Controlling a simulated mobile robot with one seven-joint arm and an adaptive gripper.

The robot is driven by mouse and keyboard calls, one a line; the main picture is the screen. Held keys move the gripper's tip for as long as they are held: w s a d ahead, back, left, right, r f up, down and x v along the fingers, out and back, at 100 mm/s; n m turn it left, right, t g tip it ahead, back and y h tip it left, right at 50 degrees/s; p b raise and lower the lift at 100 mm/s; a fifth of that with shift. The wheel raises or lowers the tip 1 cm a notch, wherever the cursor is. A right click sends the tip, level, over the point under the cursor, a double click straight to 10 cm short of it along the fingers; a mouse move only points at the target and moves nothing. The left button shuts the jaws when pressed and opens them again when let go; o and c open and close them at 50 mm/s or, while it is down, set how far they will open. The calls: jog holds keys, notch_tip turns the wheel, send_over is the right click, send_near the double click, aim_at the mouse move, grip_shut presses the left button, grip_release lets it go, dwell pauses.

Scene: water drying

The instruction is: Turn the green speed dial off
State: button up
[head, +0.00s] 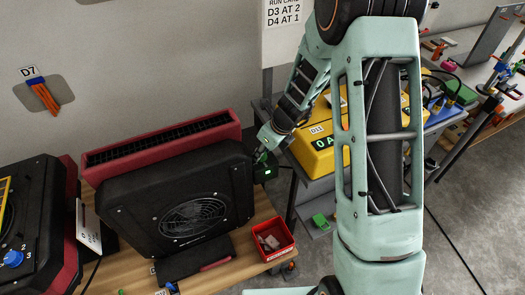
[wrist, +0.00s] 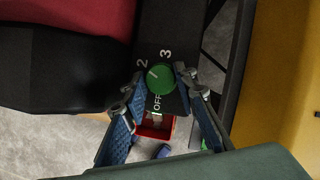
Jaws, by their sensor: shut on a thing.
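The green dial (wrist: 160,79) is round and sits on a black panel (wrist: 165,25) marked 2, 3 and OFF in the wrist view. A pale mark shows on its upper left, seemingly toward the 2; its exact setting is hard to read. My gripper (wrist: 159,84) has its blue-padded fingers on both sides of the dial and is shut on it. In the head view my gripper (head: 262,158) is at the right side of the black fan unit (head: 180,195). The dial is too small and covered to make out clearly there.
A red finned block (head: 160,145) stands behind the fan unit. A red bin (head: 272,240) sits on the wooden table below my gripper. A yellow case (head: 315,152) is close to the right. A second black unit with a blue dial (head: 12,258) is at far left.

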jog(key=n, duration=0.2)
jog(key=n+g+y, duration=0.1)
jog(key=n, duration=0.2)
jog(key=shift+w+d+g, duration=0.15)
jog(key=shift+g, duration=0.15)
jog(key=n+g, duration=0.1)
jog(key=n, duration=0.2)
jog(key=n+g, duration=0.1)
jog(key=n, duration=0.2)
jog(key=shift+w, duration=0.15)
jog(key=n+g, duration=0.1)
jog(key=n, duration=0.2)
jog(key=n+g+h+b, duration=0.1)
jog(key=n, duration=0.2)
jog(key=shift+w+f+n+g, duration=0.1)
jog(key=shift+w+n+g, duration=0.05)
jog(key=shift+n+g, duration=0.2)
jog(key=n, duration=0.2)
jog(key=n+h, duration=0.1)
jog(key=n+g+h+b, duration=0.1)
jog(key=n, duration=0.1)
jog(key=shift+a+n, duration=0.25)
jog(key=shift+n, duration=0.1)
jog(key=o, duration=0.9)
